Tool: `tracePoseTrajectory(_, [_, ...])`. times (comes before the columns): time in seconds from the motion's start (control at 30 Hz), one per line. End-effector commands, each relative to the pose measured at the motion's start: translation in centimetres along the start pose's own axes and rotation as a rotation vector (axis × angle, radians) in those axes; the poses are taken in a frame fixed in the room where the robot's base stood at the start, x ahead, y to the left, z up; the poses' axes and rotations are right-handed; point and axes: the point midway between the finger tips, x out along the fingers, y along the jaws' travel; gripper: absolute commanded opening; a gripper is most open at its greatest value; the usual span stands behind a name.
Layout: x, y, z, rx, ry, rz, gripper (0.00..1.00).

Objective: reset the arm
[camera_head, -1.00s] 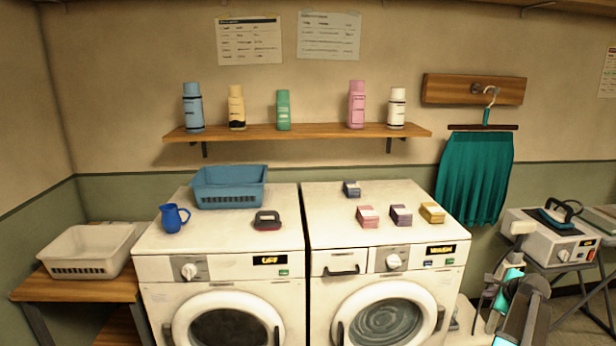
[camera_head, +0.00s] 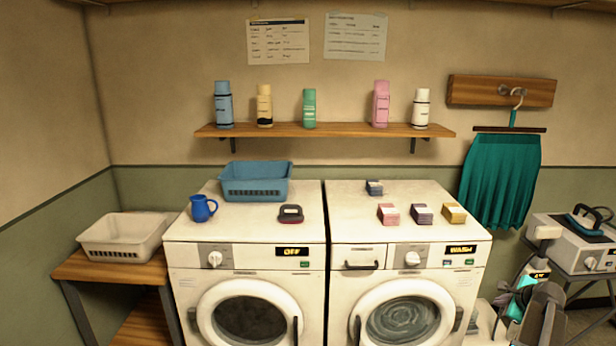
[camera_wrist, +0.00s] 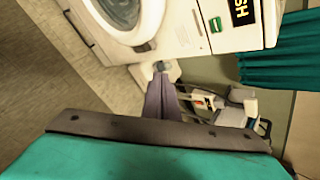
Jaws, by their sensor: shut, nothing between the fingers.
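My arm (camera_head: 540,312) shows at the lower right of the head view, folded low beside the right-hand washing machine. Its links are dark grey, white and teal. I cannot make out the fingers there. In the wrist view, a large teal surface with a dark grey edge, part of my arm, fills the bottom. Beyond it the narrow grey fingers of my gripper (camera_wrist: 161,78) taper away, together and empty. They appear clear of everything, though depth is hard to judge.
The right machine (camera_head: 455,258), marked WASH, stands near my arm; the left machine (camera_head: 240,257) reads OFF. A teal skirt (camera_head: 500,180) hangs on the wall. An ironing station (camera_head: 575,240) stands at far right. Grey floor (camera_wrist: 50,75) lies open in the wrist view.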

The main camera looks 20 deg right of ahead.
Motion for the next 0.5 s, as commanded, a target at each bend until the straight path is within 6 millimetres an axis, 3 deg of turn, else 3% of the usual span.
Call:
tracePoseTrajectory(0.27, [3.9, 3.8, 5.1, -0.043, -0.047, 0.063, 0.00])
tracePoseTrajectory(0.5, [8.8, 11.2, 12.0, -0.106, -0.108, 0.166, 0.00])
